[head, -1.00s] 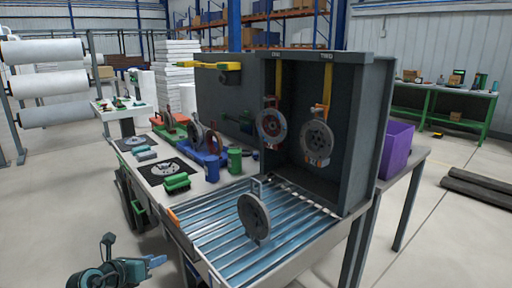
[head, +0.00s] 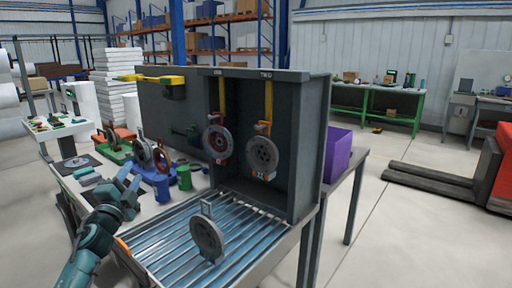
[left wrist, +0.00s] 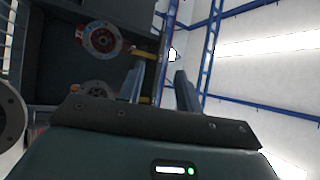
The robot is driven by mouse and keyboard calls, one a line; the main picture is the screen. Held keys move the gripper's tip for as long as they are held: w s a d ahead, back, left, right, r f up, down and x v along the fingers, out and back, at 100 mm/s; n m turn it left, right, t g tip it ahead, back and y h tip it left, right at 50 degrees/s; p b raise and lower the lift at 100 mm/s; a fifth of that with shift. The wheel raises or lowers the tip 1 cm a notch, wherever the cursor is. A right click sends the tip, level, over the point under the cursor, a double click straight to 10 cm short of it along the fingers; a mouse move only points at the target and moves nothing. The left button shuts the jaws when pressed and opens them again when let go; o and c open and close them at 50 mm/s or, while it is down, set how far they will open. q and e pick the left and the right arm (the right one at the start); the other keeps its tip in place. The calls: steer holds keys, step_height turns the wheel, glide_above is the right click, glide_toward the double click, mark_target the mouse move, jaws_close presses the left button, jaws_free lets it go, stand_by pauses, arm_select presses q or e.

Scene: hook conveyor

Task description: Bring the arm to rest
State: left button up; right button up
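My left gripper (head: 128,184) is raised at the left of the head view, over the left side of the work table. Its two fingers stand apart with nothing between them; they also show apart in the left wrist view (left wrist: 160,88). A grey disc with a hook loop (head: 207,239) stands on the roller conveyor (head: 165,262), apart from the gripper. My right gripper is not in view.
The dark cabinet (head: 312,150) stands behind the rollers. A purple bin (head: 337,153) is at its right. Green and blue cylinders (head: 184,177) and several discs crowd the table's left part.

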arm_select(q)
step_height(320, 180, down, 8)
steer(key=a+n+g+y, duration=0.3)
steer(key=n+g, duration=0.2)
steer(key=n, duration=0.9)
steer(key=s+d+f+m+g+h, duration=0.1)
steer(key=s+d+f, duration=0.3)
steer(key=f, duration=0.3)
steer(key=s+d+f+m+h, duration=0.1)
steer(key=s+d+f, duration=0.3)
steer(key=s+f, duration=0.15)
steer(key=s+d+f+g+h, duration=0.1)
steer(key=s+d+f, duration=0.3)
steer(key=s, duration=0.5)
steer(key=s+d+f+g+h, duration=0.1)
steer(key=s+d+f, duration=0.3)
steer(key=s, duration=0.6)
steer(key=s+d+f+n+g+h, duration=0.1)
steer(key=s+d+f+g, duration=0.2)
steer(key=s, duration=0.7)
step_height(320, 180, down, 2)
steer(key=shift+s+d+f+h, duration=0.1)
steer(key=shift+s+d+h, duration=0.15)
steer(key=shift+d, duration=1)
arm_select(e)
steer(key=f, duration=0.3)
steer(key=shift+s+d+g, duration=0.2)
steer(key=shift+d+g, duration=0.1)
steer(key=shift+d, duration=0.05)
